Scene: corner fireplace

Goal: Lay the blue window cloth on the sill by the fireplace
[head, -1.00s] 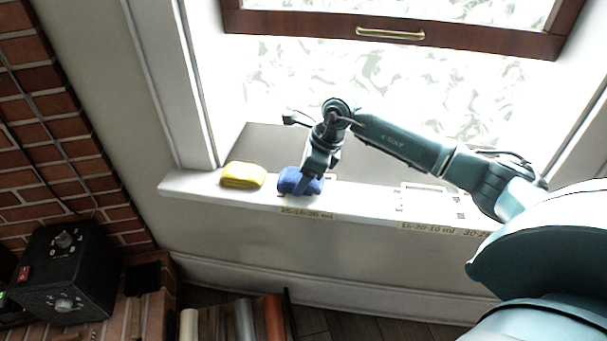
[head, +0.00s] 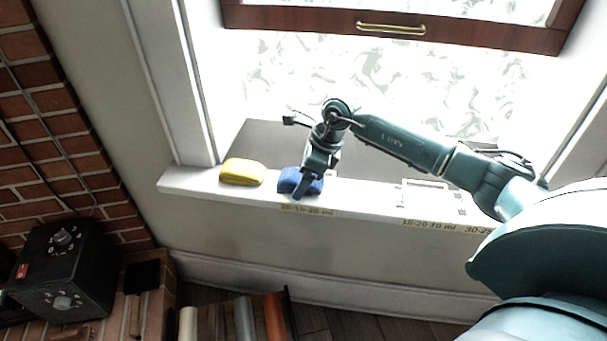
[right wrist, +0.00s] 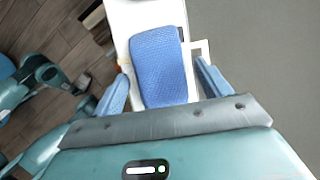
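The blue window cloth (head: 288,177) is a folded pad lying on the white sill (head: 375,200), right of a yellow pad. My right gripper (head: 302,188) is low over it, partly hiding it in the head view. In the right wrist view, the cloth (right wrist: 160,62) lies between the two blue fingers of my right gripper (right wrist: 161,72). The fingers are spread, with a gap visible on each side of the cloth. My left gripper is not seen in the head view.
The yellow pad (head: 243,172) lies close to the left of the cloth. A white frame-like item (head: 425,190) is further right on the sill. The window (head: 380,90) is behind. A black box with knobs (head: 62,268) stands by the brickwork at lower left.

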